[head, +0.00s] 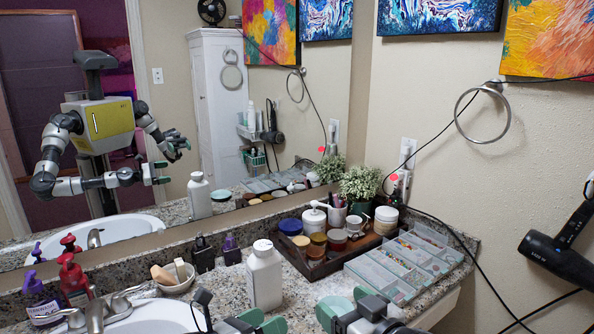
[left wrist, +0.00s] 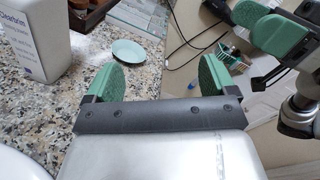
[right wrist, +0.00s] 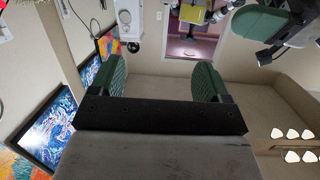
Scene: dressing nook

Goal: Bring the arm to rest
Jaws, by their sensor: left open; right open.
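My left gripper (head: 262,322) is low at the bottom edge of the head view, over the counter's front. Its two green fingers are apart with nothing between them in the left wrist view (left wrist: 160,80). My right gripper (head: 343,306) is just right of it, also low in the head view. Its green fingers are apart and empty in the right wrist view (right wrist: 160,80). The right gripper also shows at the upper right of the left wrist view (left wrist: 268,27). Most of both arms is outside the head view.
A white bottle (head: 265,277) stands on the granite counter (head: 225,290), near the left gripper. A pale green dish (left wrist: 128,52) lies beyond the left gripper's fingers. A dark tray (head: 318,266) of jars and a clear organizer (head: 405,262) stand behind. A sink (head: 150,318) is left.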

